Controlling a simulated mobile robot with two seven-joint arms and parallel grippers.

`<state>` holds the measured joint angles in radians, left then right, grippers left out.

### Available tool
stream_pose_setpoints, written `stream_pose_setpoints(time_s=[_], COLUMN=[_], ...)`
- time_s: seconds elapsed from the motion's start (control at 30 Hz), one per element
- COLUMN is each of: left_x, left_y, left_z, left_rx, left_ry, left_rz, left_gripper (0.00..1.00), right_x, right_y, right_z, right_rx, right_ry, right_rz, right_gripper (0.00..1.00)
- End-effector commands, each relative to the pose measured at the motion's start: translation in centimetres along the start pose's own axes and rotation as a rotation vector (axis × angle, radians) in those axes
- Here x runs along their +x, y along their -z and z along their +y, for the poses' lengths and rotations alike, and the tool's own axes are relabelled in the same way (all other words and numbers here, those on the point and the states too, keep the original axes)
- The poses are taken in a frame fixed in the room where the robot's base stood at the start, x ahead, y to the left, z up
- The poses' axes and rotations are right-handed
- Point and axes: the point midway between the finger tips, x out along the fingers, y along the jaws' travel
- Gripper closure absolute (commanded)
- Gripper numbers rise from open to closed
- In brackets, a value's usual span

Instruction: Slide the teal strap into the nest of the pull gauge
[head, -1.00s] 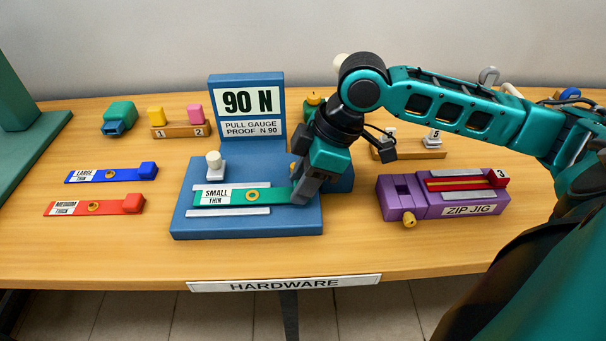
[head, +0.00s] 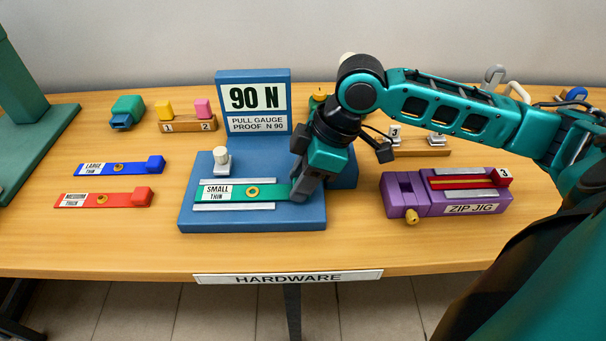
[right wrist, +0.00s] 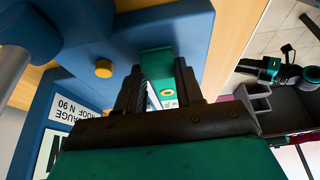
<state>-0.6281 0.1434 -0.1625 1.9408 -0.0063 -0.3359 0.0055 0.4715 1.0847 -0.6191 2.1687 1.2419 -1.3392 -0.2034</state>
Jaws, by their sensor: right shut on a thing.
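The teal strap (head: 232,194), labelled SMALL THIN with a brass eyelet, lies along the blue base of the pull gauge (head: 195,219), between two pale rails. The gauge's upright sign reads 90 N. My right gripper (head: 303,190) is shut on the strap's right end, at the right side of the base; its fingers hide that end. In the right wrist view the strap (right wrist: 155,62) shows between and beyond the fingers (right wrist: 160,85). I cannot tell whether the strap is fully seated. My left gripper is not in view.
A white-topped post (head: 221,160) stands behind the strap. Blue (head: 100,169) and red (head: 85,200) straps lie to the left. The purple zip jig (head: 445,195) stands right. A green stand (head: 40,150) is at far left. Table in front of the gauge is clear.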

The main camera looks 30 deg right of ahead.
Motion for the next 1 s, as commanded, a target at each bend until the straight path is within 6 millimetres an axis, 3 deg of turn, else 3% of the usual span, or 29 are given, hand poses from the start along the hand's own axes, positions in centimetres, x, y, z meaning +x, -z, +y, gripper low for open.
stream_pose_setpoints(time_s=[0.43,0.47,0.77,0.93,1.0], left_x=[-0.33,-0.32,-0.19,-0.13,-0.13], left_y=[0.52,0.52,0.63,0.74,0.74], left_z=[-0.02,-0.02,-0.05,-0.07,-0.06], left_rx=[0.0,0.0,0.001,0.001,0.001], left_ry=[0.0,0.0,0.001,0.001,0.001], left_rz=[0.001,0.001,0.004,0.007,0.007], left_gripper=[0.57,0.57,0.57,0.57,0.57], right_x=[0.27,0.31,0.33,0.32,0.33], right_y=[-0.14,-0.15,-0.15,-0.15,-0.16], right_z=[0.0,0.01,0.02,0.02,0.01], right_rx=[0.0,0.0,0.0,0.0,0.0], right_ry=[0.0,-0.001,-0.001,-0.001,-0.001], right_rz=[-0.001,0.0,0.0,0.0,0.0], right_gripper=[0.93,0.63,0.34,0.34,0.27])
